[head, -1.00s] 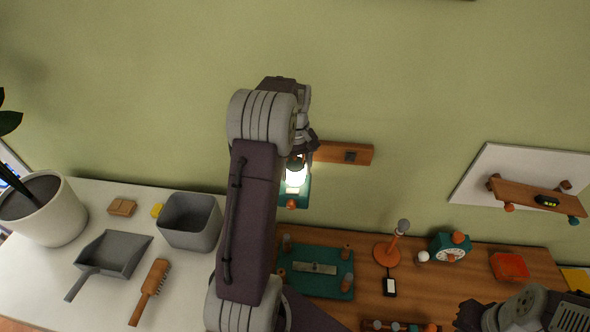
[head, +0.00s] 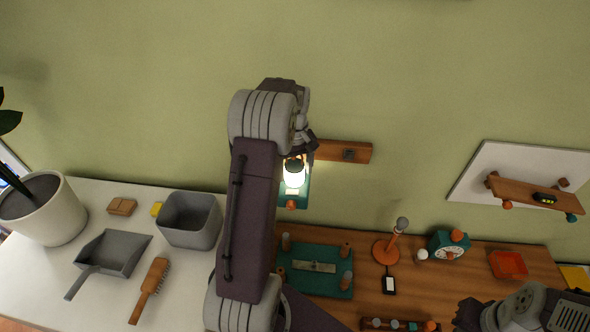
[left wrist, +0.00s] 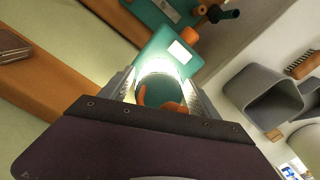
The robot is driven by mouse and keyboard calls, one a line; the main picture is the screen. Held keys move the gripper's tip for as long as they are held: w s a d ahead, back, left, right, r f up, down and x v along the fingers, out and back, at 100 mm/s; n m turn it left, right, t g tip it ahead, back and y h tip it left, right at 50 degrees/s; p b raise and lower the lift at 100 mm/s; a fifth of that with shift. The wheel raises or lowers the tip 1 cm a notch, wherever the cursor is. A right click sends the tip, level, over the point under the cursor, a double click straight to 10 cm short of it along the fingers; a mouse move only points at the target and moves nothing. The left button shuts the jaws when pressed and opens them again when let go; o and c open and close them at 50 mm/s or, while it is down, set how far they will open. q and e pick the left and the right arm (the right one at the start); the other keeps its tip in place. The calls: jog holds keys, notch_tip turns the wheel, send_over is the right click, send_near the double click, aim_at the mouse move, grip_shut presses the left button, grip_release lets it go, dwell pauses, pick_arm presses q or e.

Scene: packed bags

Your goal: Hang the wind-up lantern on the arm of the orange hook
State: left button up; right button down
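The wind-up lantern (head: 293,178) glows white, with a dark cap and a teal and orange base. It is in the air in front of the wall, near the wooden rail. My left gripper (head: 303,148) is just above it, partly hidden by my arm. In the left wrist view the gripper's fingers (left wrist: 163,92) lie along both sides of the lantern's teal cap (left wrist: 162,90), and they look shut on it. An orange curved piece shows at the cap; I cannot tell if it is the lantern's handle or the hook. No orange hook shows clearly.
The wooden rail (head: 330,150) with a small dark fitting is on the wall. Below are a teal tray (head: 325,285), an orange stand (head: 386,250) and a teal clock (head: 450,246). A grey bin (head: 190,220) and dustpan (head: 112,252) are at left.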

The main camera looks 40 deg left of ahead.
pick_arm(q)
jog(key=shift+o, duration=0.3)
jog(key=shift+s+d+f, duration=0.1)
jog(key=shift+s+f, duration=0.1)
jog(key=shift+f, duration=0.05)
jog(key=shift+w+r, duration=0.1)
jog(key=shift+r, duration=0.2)
notch_tip(320, 180, up, 9)
jog(key=shift+r+b, duration=0.1)
jog(key=shift+b, duration=0.65)
jog(key=shift+w, duration=0.1)
jog(key=shift+f, duration=0.2)
